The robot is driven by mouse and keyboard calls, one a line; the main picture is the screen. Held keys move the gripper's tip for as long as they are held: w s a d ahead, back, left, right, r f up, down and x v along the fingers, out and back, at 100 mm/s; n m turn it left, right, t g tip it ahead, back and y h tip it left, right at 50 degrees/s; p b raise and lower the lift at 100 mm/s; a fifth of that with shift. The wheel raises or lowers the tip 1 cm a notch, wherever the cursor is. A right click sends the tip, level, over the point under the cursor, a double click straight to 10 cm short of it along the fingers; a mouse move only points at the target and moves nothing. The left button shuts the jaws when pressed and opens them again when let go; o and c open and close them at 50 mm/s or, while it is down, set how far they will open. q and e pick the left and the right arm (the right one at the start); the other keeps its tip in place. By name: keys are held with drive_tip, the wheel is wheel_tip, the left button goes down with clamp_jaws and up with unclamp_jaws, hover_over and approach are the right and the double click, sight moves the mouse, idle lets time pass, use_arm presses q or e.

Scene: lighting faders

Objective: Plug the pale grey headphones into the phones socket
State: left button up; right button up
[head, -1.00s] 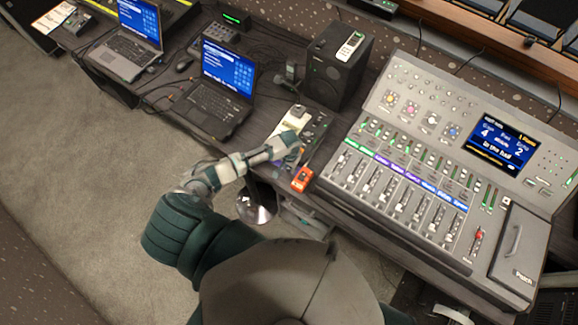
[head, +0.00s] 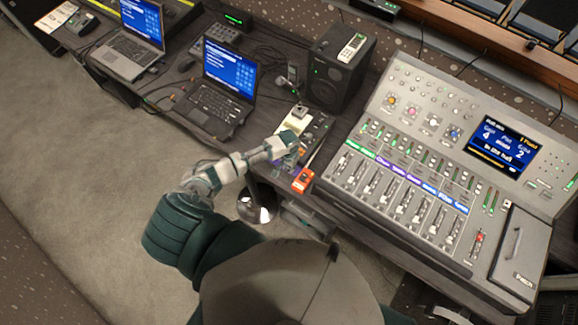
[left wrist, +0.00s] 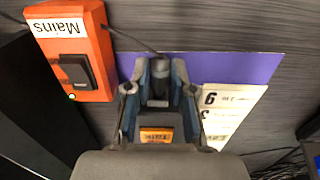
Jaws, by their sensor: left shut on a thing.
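My left gripper (head: 288,158) is over the table edge, between the orange Mains box and a pale card. In the left wrist view its fingers (left wrist: 158,83) are shut on a small dark grey cylindrical piece (left wrist: 158,88). I cannot tell whether this is the headphone plug. A purple mat (left wrist: 230,68) lies beneath the fingers. An orange label (left wrist: 156,135) shows between them, close to the palm. I cannot make out the pale grey headphones or the phones socket in either view. My right gripper is not in view.
The orange Mains box (head: 303,180), also in the left wrist view (left wrist: 75,55), sits close beside my left gripper. A numbered pale card (left wrist: 228,110) is on its other side. The mixing desk (head: 365,215), a speaker (head: 338,80) and two laptops (head: 222,103) stand around.

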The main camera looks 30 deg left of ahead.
use_arm(q)
drive_tip(key=shift+a, duration=0.15)
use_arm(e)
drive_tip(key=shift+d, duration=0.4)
use_arm(q)
drive_tip(key=shift+a, duration=0.1)
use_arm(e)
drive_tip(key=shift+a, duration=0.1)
use_arm(q)
drive_tip(key=shift+w+d+p, duration=0.25)
drive_tip(key=shift+d+p, duration=0.05)
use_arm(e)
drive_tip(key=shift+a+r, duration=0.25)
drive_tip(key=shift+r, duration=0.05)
use_arm(q)
drive_tip(key=shift+w, duration=0.1)
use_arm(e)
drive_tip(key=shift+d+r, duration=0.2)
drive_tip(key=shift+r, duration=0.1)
use_arm(q)
drive_tip(key=shift+w+d+r+p, duration=0.1)
drive_tip(key=shift+w+p, duration=0.15)
drive_tip(key=shift+p, duration=0.25)
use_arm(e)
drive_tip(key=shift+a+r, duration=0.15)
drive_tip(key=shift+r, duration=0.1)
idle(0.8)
